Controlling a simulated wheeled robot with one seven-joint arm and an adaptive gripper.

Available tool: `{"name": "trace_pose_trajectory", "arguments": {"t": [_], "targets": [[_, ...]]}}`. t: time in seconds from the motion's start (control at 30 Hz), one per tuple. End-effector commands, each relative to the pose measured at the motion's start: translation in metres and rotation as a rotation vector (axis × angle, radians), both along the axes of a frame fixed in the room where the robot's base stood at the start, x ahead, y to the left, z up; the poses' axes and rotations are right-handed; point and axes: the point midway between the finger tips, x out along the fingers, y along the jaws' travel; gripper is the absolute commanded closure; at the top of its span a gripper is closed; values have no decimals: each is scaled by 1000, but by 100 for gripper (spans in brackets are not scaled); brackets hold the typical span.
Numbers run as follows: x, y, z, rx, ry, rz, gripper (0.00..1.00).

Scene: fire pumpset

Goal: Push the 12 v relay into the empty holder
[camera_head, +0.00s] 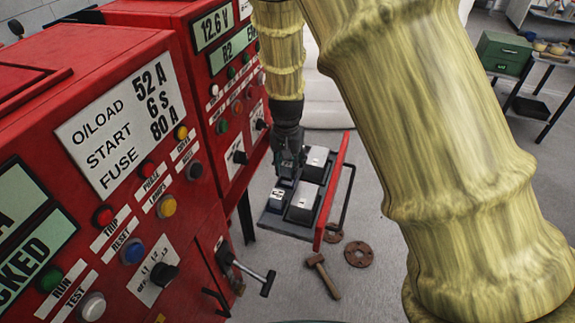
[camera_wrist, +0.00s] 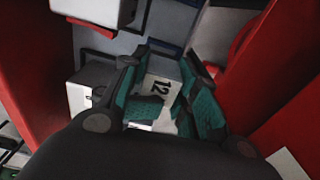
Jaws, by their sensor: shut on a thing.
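My gripper (camera_head: 288,160) points down over the back left part of a dark panel (camera_head: 284,229) in the head view. In the wrist view its teal-padded fingers (camera_wrist: 163,100) are shut on the relay marked 12 (camera_wrist: 160,84), a pale block with black print. The fingers cover the relay's sides, and my gripper hides most of it in the head view. A holder under the relay is hidden, so I cannot tell whether the relay sits in it. A smaller relay (camera_head: 277,200) with dark print stands at the panel's front left.
Two larger white-topped blocks (camera_head: 316,161) (camera_head: 303,203) stand on the panel, right of my gripper. A red plate (camera_head: 331,195) edges the panel's right side. Red cabinets (camera_head: 215,100) rise close on the left. A hammer (camera_head: 323,275) and rusty flanges (camera_head: 358,254) lie on the floor.

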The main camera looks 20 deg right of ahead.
Motion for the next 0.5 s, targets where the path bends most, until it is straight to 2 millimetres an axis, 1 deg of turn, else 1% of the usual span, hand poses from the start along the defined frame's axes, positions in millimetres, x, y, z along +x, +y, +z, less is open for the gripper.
{"name": "trace_pose_trajectory", "arguments": {"t": [0.5], "targets": [[0, 0, -6, 0, 0, 0, 100]]}}
